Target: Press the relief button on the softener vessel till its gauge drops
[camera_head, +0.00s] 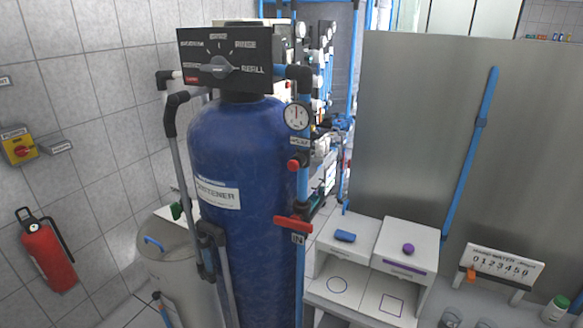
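The softener vessel (240,150) is a tall blue cylinder with a white label, standing left of centre. A black control head (228,58) with a grey rotary knob sits on top of it. A round white gauge (297,116) is on the blue pipe at the vessel's right side. Its needle looks roughly upright, but the scale is too small to read. Below the gauge are a small white label (299,141) and a small red part (293,165), which looks like the relief button. Neither of my grippers shows in the head view.
A red valve handle (293,224) sticks out lower on the same pipe. A white cabinet (408,237) stands right of the vessel, before a grey panel (420,140). A beige tank (180,265) stands left of the vessel. A fire extinguisher (46,255) hangs on the left wall.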

